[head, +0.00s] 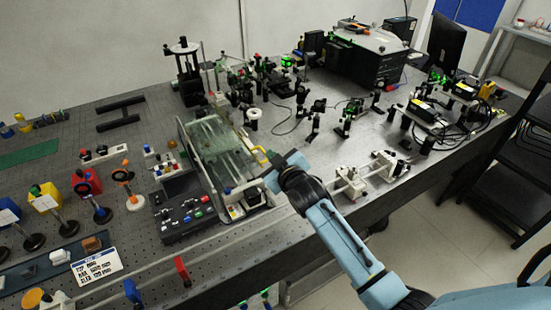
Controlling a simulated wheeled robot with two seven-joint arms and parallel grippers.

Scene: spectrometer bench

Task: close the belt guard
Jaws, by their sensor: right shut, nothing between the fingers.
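The belt guard (217,143) is a clear panel in a pale frame over a small belt unit in the middle of the bench. It looks tilted, but I cannot tell from this view how far it stands from its base. My right gripper (262,181) is at the near right side of the belt unit, close to the guard's near right corner. It is shut with nothing in it. I cannot tell whether it touches the guard. My left gripper is not in view.
A dark control box (184,212) with coloured buttons stands left of the belt unit. Posts with coloured optics stand farther left. White rail mounts (366,174) stand to the right of my gripper. Optics and a black instrument (366,58) fill the back.

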